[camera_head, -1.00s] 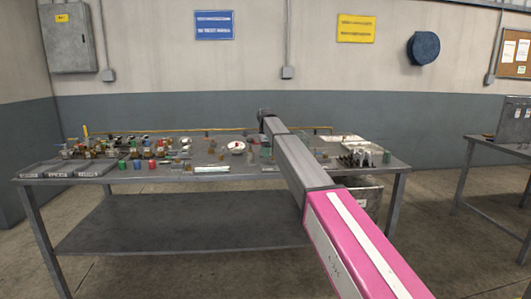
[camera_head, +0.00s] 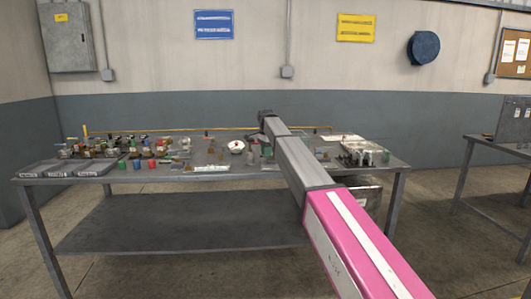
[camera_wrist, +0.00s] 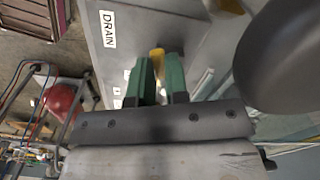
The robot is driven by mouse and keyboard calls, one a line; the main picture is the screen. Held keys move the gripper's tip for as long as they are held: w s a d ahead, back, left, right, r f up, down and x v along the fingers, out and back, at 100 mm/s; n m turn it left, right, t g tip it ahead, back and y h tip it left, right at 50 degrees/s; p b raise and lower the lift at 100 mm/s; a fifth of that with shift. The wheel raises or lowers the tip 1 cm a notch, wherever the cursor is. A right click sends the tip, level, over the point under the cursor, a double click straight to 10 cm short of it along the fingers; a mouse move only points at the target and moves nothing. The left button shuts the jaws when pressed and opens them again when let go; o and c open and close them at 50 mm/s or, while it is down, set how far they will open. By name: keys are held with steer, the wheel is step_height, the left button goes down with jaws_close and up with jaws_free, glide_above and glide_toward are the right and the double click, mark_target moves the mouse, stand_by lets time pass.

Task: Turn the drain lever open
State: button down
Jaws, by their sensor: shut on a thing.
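In the wrist view, a yellow lever (camera_wrist: 157,58) stands out beside a white label reading DRAIN (camera_wrist: 108,30) on a grey panel (camera_wrist: 135,35). My gripper (camera_wrist: 159,72) has green fingers, one on each side of the lever, and is shut on it. The lever's lower part is hidden between the fingers, and its pivot is not clear. In the head view my arm reaches over the workbench, and its links hide the gripper and the lever.
A dark rounded object (camera_wrist: 285,60) is close on the right in the wrist view, and a red round object (camera_wrist: 63,103) lies at left. The workbench (camera_head: 235,179) carries many small parts and grey trays (camera_head: 45,168). Another table (camera_head: 490,150) stands at right.

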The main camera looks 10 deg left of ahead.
steer(key=n, duration=0.2)
steer(key=s+d+n, duration=0.1)
steer(key=shift+n, duration=0.4)
steer(key=n, duration=0.2)
steer(key=d+n, duration=0.1)
steer(key=shift+s+d+n, duration=0.1)
steer(key=shift+s+n, duration=0.15)
steer(key=shift+n, duration=0.05)
steer(key=n, duration=0.1)
steer(key=d+n, duration=0.1)
steer(key=n, duration=0.1)
steer(key=shift+s, duration=0.1)
steer(key=shift+d+n, duration=0.25)
steer(key=shift+n, duration=0.55)
steer(key=shift+d+n, duration=0.25)
steer(key=shift+n, duration=0.55)
steer(key=c, duration=1.1)
jaws_free()
